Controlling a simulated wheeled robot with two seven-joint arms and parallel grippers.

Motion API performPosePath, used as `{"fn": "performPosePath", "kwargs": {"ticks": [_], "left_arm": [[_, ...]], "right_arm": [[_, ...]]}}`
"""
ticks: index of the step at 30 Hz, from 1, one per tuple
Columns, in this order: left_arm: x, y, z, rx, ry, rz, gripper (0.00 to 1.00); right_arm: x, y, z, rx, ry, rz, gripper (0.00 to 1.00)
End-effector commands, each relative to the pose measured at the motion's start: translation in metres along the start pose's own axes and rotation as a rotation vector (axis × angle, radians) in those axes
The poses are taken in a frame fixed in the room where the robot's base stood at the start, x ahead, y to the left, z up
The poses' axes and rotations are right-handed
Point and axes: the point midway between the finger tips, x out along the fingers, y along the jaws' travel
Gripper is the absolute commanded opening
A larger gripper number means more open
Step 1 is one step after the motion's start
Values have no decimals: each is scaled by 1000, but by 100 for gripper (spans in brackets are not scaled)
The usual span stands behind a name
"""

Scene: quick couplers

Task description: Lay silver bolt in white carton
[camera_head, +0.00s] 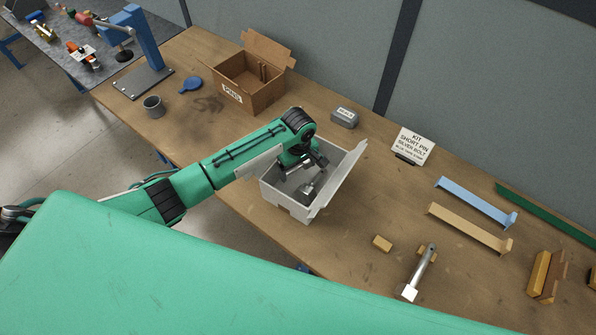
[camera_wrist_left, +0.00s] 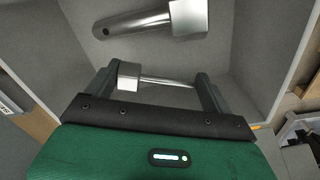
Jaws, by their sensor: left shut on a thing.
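The white carton (camera_head: 290,206) stands open on the bench, its lid flap raised at the right. My left gripper (camera_head: 316,164) reaches down into it. In the left wrist view the left gripper (camera_wrist_left: 160,88) is shut on the silver bolt (camera_wrist_left: 165,82), which spans between the two fingers with its blocky head at the left. A larger silver pin (camera_wrist_left: 150,20) with a block head lies on the carton floor beyond the fingers; a silver piece in the carton (camera_head: 308,188) also shows in the head view. My right gripper is not in view.
A brown "PINS" box (camera_head: 250,85) stands at the back left. A small grey box (camera_head: 344,117) and a kit card (camera_head: 413,146) are behind the carton.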

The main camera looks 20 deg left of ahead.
Motion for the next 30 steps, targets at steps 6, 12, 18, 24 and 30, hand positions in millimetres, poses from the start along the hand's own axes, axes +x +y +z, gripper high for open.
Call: {"fn": "performPosePath", "kwargs": {"ticks": [6, 12, 18, 24, 30], "left_arm": [[26, 0, 0, -1, -1, -4, 61], [39, 0, 1, 1, 0, 0, 61], [39, 0, 0, 1, 0, 0, 61], [41, 0, 0, 1, 0, 0, 100], [41, 0, 0, 1, 0, 0, 100]], "right_arm": [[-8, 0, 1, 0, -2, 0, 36], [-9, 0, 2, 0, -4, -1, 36], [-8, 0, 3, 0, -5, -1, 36], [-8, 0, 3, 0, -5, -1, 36], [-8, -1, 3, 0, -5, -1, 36]]}}
